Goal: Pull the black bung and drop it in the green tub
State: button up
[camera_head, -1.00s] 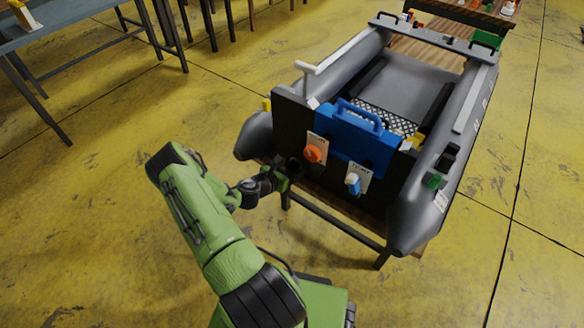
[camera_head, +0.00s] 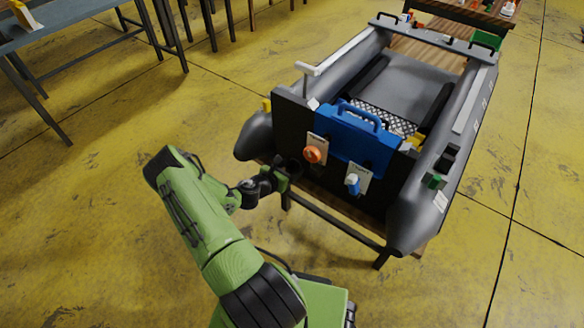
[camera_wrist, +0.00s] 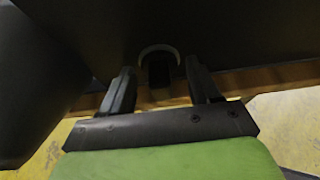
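My gripper (camera_head: 283,174) is at the lower left of the boat's black transom. In the wrist view its two fingers (camera_wrist: 159,72) stand apart and point at the transom. Between and just beyond the fingertips is a dark bung (camera_wrist: 158,70) under a pale curved ring; a gap shows on each side of it. In the head view the bung cannot be made out in the dark area by my gripper. A green container that looks like the tub (camera_head: 487,39) is at the far upper right, partly cut off by the boat's end.
The grey inflatable boat (camera_head: 262,137) rests on a wooden stand. A blue box (camera_head: 350,140) hangs on the transom (camera_head: 292,118), with an orange knob (camera_head: 312,155) and a blue-and-white fitting (camera_head: 353,183) below. A grey table (camera_head: 70,15) stands upper left. The yellow floor is open on the left.

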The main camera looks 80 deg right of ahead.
jog(key=c, duration=1)
jog(key=o, duration=1.5)
jog(key=shift+a, duration=0.1)
jog(key=p+v, duration=0.3)
jog(key=v, duration=1.2)
jog(key=shift+w+a, duration=0.2)
jog(key=shift+r, duration=0.15)
